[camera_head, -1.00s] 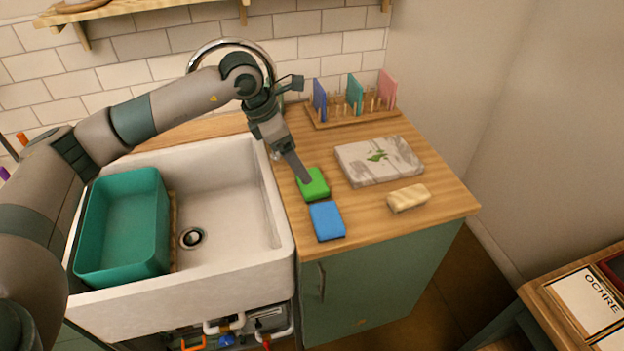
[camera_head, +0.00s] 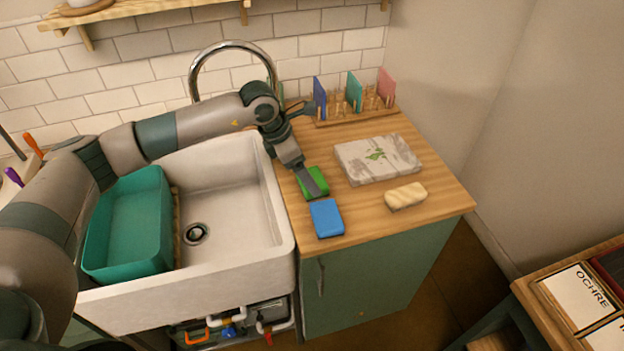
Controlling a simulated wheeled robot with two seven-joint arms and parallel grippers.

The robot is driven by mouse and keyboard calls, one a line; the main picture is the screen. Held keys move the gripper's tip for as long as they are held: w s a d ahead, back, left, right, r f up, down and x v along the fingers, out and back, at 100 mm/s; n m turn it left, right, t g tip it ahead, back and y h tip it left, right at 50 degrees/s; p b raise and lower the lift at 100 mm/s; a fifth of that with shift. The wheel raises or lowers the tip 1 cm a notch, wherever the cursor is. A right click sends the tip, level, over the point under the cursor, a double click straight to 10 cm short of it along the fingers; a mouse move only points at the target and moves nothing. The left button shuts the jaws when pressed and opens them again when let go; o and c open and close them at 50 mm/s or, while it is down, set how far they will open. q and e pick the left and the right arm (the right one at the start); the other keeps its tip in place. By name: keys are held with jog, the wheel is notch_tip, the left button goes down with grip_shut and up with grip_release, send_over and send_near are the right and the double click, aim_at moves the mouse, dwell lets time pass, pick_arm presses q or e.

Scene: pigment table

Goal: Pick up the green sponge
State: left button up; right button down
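The green sponge (camera_head: 321,179) lies on the wooden counter to the right of the sink, just behind the blue sponge. My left gripper (camera_head: 309,187) reaches down over the green sponge from the back left, and its finger covers the sponge's middle and left part. Only one finger shows clearly, so I cannot tell whether the gripper is open or shut, or whether it touches the sponge. My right gripper is not in view.
The blue sponge (camera_head: 327,218) lies close in front. A wooden rack (camera_head: 352,117) with coloured plates stands behind. The white sink (camera_head: 235,205) holds a teal tub (camera_head: 128,225).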

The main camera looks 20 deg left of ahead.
pick_arm(q)
jog(key=shift+p+x, duration=0.65)
jog(key=shift+x, duration=1)
jog(key=c, duration=0.8)
